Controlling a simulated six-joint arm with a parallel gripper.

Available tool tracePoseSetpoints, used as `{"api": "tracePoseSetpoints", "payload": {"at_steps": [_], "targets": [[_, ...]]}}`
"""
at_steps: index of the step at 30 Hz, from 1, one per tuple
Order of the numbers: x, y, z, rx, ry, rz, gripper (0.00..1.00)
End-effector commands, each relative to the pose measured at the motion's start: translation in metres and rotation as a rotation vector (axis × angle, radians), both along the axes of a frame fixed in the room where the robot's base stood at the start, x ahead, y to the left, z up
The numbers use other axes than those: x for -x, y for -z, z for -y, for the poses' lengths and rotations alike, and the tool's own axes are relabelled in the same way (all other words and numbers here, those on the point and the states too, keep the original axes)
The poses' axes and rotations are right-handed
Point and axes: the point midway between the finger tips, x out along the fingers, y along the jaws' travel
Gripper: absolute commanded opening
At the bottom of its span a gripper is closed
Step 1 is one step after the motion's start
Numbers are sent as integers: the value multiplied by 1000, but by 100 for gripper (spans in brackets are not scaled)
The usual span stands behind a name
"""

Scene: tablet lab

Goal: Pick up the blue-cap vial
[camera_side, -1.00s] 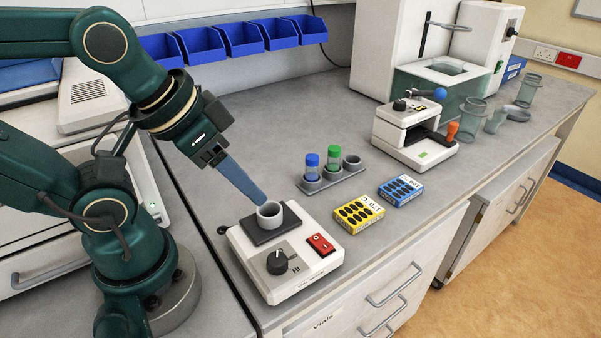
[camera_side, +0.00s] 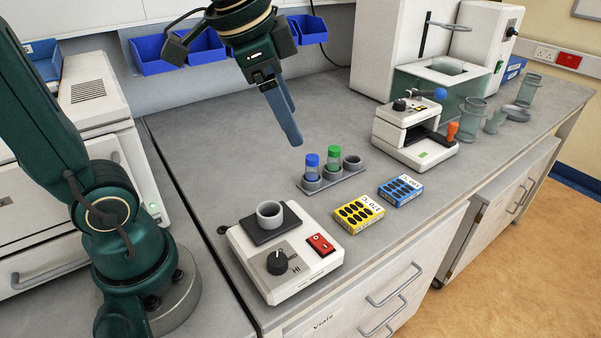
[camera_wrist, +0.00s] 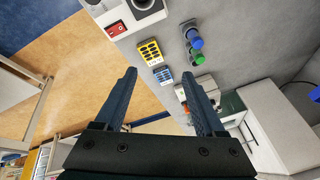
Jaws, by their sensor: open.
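The blue-cap vial (camera_side: 312,165) stands upright in the left hole of a grey three-hole rack (camera_side: 331,180). A green-cap vial (camera_side: 333,158) stands in the middle hole, and the right hole is empty. In the wrist view the blue cap (camera_wrist: 196,43) shows at the top right, with the green cap (camera_wrist: 197,58) just below it. My gripper (camera_side: 297,143) hangs above and behind the rack, apart from the vials, its fingers pointing down. In the wrist view the two fingers of my gripper (camera_wrist: 162,75) are spread with nothing between them.
A white heater (camera_side: 285,258) with a grey cup (camera_side: 270,214) stands front left of the rack. Yellow (camera_side: 358,213) and blue (camera_side: 400,190) boxes lie to its right. A white instrument (camera_side: 415,135) stands further right. Blue bins (camera_side: 205,50) line the wall. Bench left of the rack is clear.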

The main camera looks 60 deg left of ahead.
Motion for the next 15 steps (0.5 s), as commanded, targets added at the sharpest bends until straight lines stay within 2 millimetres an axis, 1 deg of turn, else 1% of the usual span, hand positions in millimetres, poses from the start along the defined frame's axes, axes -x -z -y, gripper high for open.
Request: {"api": "tracePoseSetpoints", "payload": {"at_steps": [1,3,5,8,11,15], "targets": [[-14,1,-5,-13,20,-28,72],[-31,3,-13,-30,53,-62,72],[-46,7,-20,-42,80,-91,72],[-68,18,-32,-55,116,-141,72],[-89,35,-46,-58,143,-193,72],[-111,67,-67,-49,158,-266,72]]}}
